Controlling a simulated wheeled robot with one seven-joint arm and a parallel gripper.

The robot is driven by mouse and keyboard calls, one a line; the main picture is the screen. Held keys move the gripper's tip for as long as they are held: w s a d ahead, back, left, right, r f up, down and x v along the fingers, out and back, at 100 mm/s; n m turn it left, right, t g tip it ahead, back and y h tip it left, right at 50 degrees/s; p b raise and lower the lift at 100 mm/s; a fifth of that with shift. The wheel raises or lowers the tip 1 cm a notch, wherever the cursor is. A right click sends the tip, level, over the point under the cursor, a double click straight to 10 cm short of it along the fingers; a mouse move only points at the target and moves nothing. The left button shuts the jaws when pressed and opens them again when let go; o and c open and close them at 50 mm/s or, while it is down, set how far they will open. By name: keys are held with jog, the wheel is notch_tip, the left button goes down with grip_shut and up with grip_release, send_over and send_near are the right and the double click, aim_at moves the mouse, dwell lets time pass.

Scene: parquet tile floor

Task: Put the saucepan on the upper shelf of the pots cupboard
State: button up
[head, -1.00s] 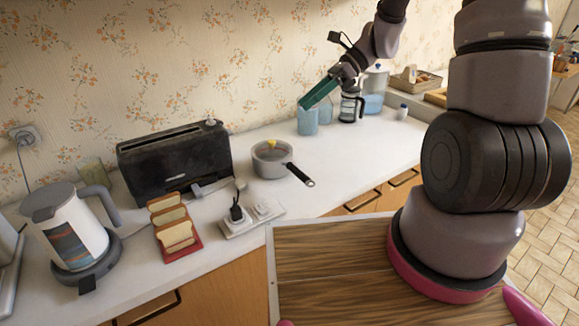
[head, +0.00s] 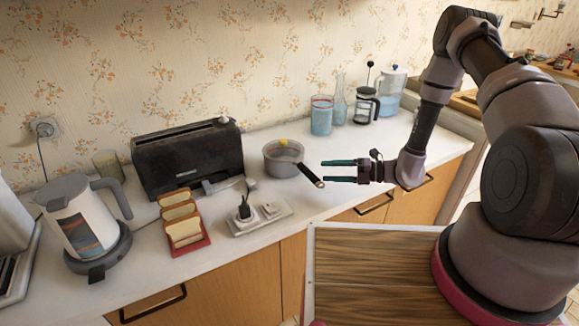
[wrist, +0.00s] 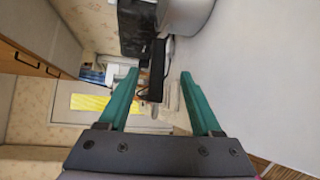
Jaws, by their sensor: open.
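The saucepan (head: 282,160) is a grey pan with a dark handle (head: 306,169), standing on the white counter. Something yellow shows at its rim. My gripper (head: 322,171) is open and empty, with two teal fingers pointing left at the handle's outer end. In the wrist view the saucepan (wrist: 188,14) is cut off at the top. Its black handle (wrist: 153,72) lies between the open fingertips of my gripper (wrist: 159,74); I cannot tell whether they touch it. The pots cupboard and its upper shelf cannot be made out.
A black toaster (head: 188,160), a bread rack (head: 183,225), a power strip (head: 261,218) and a kettle (head: 82,222) stand left of the saucepan. A blue jar (head: 321,115), a French press (head: 366,105) and a pitcher (head: 390,92) stand behind. Cabinet fronts (head: 225,284) lie below the counter.

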aim_at(305, 169)
jog(key=a, duration=0.2)
jog(key=w+a, duration=0.1)
jog(key=a, duration=0.2)
jog(key=a+f, duration=0.1)
jog(key=a, duration=0.2)
jog(key=shift+w+a, duration=0.25)
jog(key=shift+w, duration=0.1)
grip_shut()
jog(key=shift+r, duration=0.1)
dwell(0.9)
